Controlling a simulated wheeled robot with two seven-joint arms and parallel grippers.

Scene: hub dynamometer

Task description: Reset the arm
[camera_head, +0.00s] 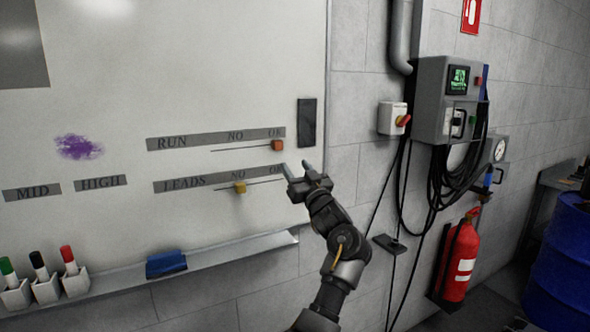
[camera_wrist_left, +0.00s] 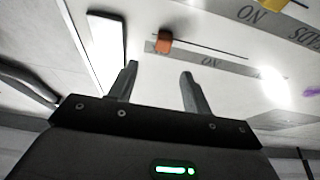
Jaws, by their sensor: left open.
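My left gripper (camera_head: 296,169) is open and empty in front of the whiteboard (camera_head: 225,90), close to its right edge. Its two fingers also show apart in the left wrist view (camera_wrist_left: 158,72). An orange slider block (camera_head: 277,145) sits at the OK end of the RUN line, just above and left of the fingertips. In the left wrist view the orange block (camera_wrist_left: 165,42) appears just beyond the fingers, not between them. A yellow slider block (camera_head: 240,187) sits near NO on the LEADS line, left of the gripper. My right gripper is not in view.
A tray ledge (camera_head: 220,255) with a blue eraser (camera_head: 166,264) and marker holders (camera_head: 45,289) runs below the board. A grey control box (camera_head: 432,100) with hanging cables, a red extinguisher (camera_head: 460,258) and a blue drum (camera_head: 560,255) stand to the right.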

